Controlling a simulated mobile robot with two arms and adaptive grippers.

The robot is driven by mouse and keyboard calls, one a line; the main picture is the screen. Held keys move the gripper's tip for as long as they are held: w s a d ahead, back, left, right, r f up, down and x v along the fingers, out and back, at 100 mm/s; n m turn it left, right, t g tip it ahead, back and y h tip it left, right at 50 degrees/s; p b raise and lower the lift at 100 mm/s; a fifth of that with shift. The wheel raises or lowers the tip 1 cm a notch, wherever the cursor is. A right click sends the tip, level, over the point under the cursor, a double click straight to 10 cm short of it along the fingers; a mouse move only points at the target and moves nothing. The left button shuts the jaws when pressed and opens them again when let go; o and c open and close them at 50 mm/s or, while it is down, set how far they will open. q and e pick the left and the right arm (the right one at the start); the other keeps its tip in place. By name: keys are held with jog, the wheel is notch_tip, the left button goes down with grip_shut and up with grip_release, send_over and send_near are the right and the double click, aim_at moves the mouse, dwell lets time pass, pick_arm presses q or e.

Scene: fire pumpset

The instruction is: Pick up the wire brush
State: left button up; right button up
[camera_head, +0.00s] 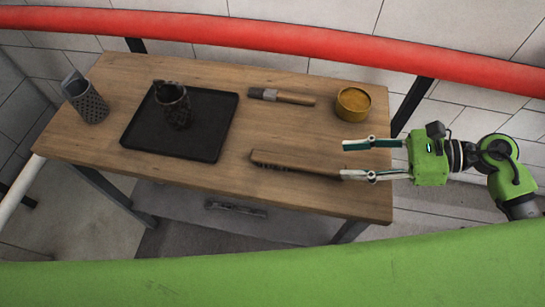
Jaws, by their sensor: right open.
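The wire brush (295,164) lies flat on the wooden table (228,187) near its front edge. It has a long brown wooden handle pointing right and a wider head at the left, with what look like short dark bristles along its near side. My right gripper (345,160) comes in from the right with its two fingers spread and nothing between them. Its nearer fingertip overlaps the handle's right end in the picture; I cannot tell whether they touch. The other fingertip is farther back. My left gripper is not in view.
A black tray (140,128) holds a dark mesh cup (178,112). A grey mesh holder (88,104) stands at the table's left. A flat brush (282,96) and a round yellowish tin (353,103) lie behind the wire brush. A red pipe (300,42) runs behind the table.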

aim_at(298, 161)
jog(key=x, duration=0.7)
jog(key=shift+w+a, duration=0.1)
jog(key=shift+a, duration=0.2)
jog(key=shift+w+a+f+p, duration=0.15)
jog(key=shift+a+f+p, duration=0.15)
jog(key=shift+a, duration=0.25)
jog(key=x, duration=0.4)
jog(key=shift+w+a+f, duration=0.1)
jog(key=shift+w+a, duration=0.05)
jog(key=shift+a, duration=0.25)
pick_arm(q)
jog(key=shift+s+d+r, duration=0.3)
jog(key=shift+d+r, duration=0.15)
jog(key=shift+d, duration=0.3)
pick_arm(e)
grip_shut()
